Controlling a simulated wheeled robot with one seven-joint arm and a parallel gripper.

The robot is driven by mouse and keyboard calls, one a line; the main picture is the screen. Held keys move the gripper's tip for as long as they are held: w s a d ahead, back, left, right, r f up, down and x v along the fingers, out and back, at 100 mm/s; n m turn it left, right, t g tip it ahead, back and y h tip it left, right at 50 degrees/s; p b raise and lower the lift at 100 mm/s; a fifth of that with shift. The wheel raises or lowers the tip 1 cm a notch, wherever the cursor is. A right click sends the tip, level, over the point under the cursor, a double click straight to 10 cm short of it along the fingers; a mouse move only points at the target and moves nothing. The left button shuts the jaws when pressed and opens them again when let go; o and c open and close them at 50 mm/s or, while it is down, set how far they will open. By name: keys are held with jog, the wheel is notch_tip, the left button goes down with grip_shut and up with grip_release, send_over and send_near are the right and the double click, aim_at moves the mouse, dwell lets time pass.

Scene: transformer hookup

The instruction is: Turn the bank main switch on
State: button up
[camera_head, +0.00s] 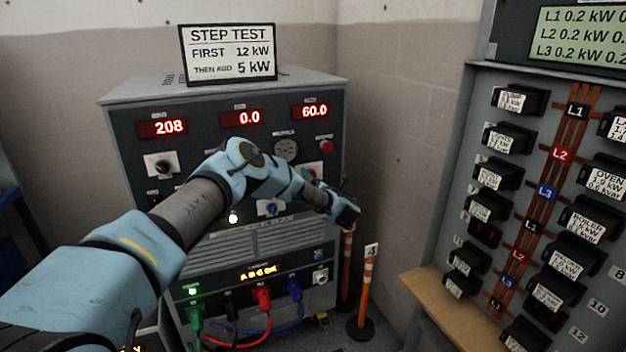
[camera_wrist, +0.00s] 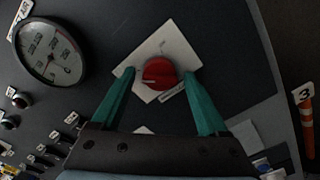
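A red rotary knob (camera_wrist: 158,72) sits on a pale square plate (camera_wrist: 150,50) on the dark panel in the wrist view. I take it to be the bank main switch, but its small label is too blurred to read. My gripper (camera_wrist: 159,78) is open, with one teal fingertip on each side of the knob and a gap visible on both sides. I cannot tell how deep the tips reach. In the head view, my arm and gripper cover most of the knob's area, and the pale plate (camera_head: 308,168) shows only in part.
The grey cabinet (camera_head: 228,92) carries red displays, a round gauge (camera_head: 286,149) and a red button (camera_head: 326,146). Coloured cables plug in below. Orange-striped posts (camera_head: 364,290) stand at its right. A breaker panel (camera_head: 480,110) stands at the far right.

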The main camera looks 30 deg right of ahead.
grip_shut()
dwell(0.4)
jog(key=shift+m+b, duration=0.3)
jog(key=shift+b, duration=0.1)
jog(key=m+b, duration=1.2)
jog(key=m, duration=0.5)
jog(key=shift+s, duration=0.1)
jog(key=shift+m, duration=0.3)
jog(key=shift+o, duration=0.8)
grip_release()
